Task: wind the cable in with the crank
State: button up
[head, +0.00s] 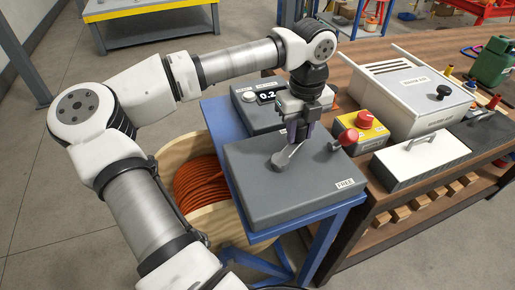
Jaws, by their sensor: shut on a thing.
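My gripper (297,133) points down over the grey housing (300,205) on the blue stand. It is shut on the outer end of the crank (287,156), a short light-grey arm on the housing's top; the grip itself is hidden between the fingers. The crank arm runs from its hub toward the upper right. Orange cable (205,186) lies in coils on a wooden drum (222,222) at the left of the stand, partly behind my arm. A lever with a red knob (348,136) sits at the housing's right edge. A label on the housing reads FREE.
A display box (262,107) behind the housing shows 0.2, the rest covered. On the wooden bench to the right stand a yellow box with a red button (363,127), a grey lidded case (412,90) and a white-topped block with a handle (424,158).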

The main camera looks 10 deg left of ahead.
jog(key=shift+s+d+f+b, duration=0.1)
jog(key=shift+s+d+b, duration=0.35)
jog(key=shift+d, duration=0.3)
jog(key=shift+s+d+b, duration=0.3)
jog(key=shift+s+d, duration=0.45)
jog(key=shift+s, duration=0.05)
jog(key=o, duration=1)
jog(key=shift+r, duration=0.2)
